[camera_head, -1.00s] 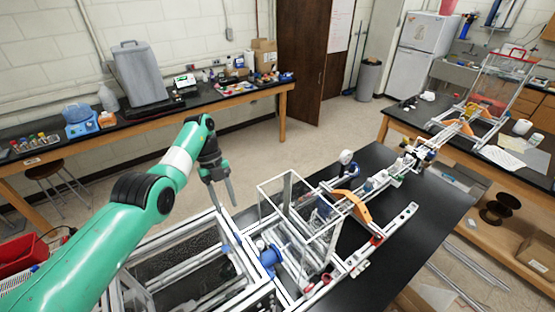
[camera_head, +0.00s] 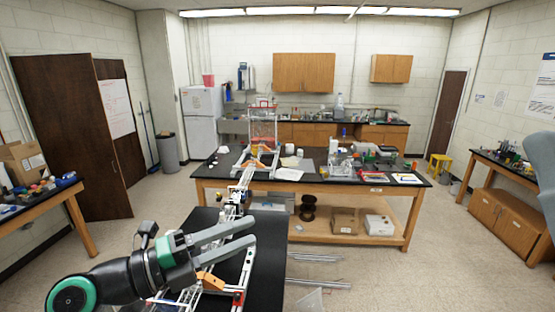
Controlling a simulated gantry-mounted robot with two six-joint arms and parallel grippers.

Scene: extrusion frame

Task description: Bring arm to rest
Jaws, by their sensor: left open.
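My left arm comes in from the lower left, with a black and green wrist. My left gripper (camera_head: 254,232) has two long grey fingers, spread apart with nothing between them, pointing right. In the head view it lies across the black bench top (camera_head: 270,222) and the extrusion frame (camera_head: 235,210). The gripper and wrist hide part of the frame. I cannot tell the gap between the fingers and the frame. My right gripper is not in view.
An orange part (camera_head: 210,281) and white rails lie just below the fingers. A larger wooden table (camera_head: 390,190) with equipment stands beyond. A grey bin (camera_head: 167,150) and a white refrigerator (camera_head: 200,108) are at the back left. The floor to the right is mostly clear.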

